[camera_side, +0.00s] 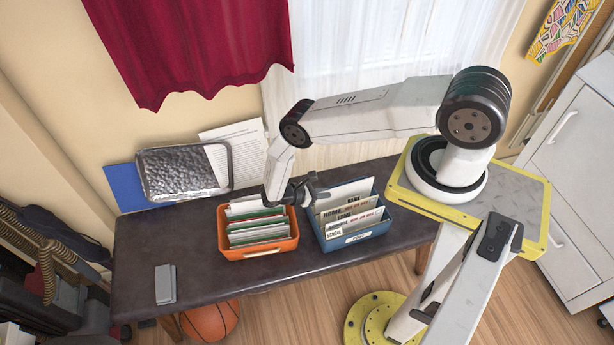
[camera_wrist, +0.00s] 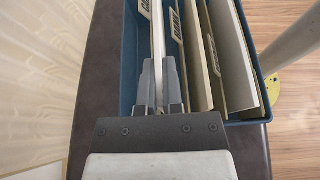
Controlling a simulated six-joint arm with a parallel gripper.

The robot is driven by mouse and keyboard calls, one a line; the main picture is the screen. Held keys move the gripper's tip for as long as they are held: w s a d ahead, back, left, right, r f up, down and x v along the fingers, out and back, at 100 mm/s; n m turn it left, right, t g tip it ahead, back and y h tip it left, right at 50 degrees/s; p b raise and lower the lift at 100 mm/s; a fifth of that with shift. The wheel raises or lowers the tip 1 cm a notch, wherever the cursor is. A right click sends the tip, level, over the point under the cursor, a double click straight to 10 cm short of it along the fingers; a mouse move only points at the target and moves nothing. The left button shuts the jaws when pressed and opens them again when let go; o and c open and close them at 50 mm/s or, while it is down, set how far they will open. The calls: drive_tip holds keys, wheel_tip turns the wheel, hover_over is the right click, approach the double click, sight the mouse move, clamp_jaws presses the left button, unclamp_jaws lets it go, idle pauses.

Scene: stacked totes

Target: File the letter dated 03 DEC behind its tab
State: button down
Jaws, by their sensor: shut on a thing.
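The blue tote (camera_side: 358,238) stands on the dark table and holds several upright cards with name tabs, some with red print. It also shows in the wrist view (camera_wrist: 127,60). My gripper (camera_side: 316,192) is low over the back left of this tote. In the wrist view its fingers (camera_wrist: 160,88) are shut on a thin pale letter (camera_wrist: 158,38), seen edge-on and upright. The letter lies between a tabbed card (camera_wrist: 145,8) on its left and another tabbed card (camera_wrist: 176,25) on its right. Its date is not readable, and its lower edge is hidden.
An orange tote (camera_side: 258,250) with several papers and green dividers stands close left of the blue tote. A metal tray (camera_side: 183,172), a blue folder (camera_side: 125,188) and a printed sheet (camera_side: 240,145) lean at the back. A grey object (camera_side: 165,284) lies front left.

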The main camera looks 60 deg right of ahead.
drive_tip(key=c, duration=0.7)
unclamp_jaws()
drive_tip(key=shift+a+r, duration=0.1)
drive_tip(key=v, duration=0.7)
drive_tip(key=shift+w+a, duration=0.2)
drive_tip(key=shift+w, duration=0.1)
drive_tip(key=shift+r, duration=0.1)
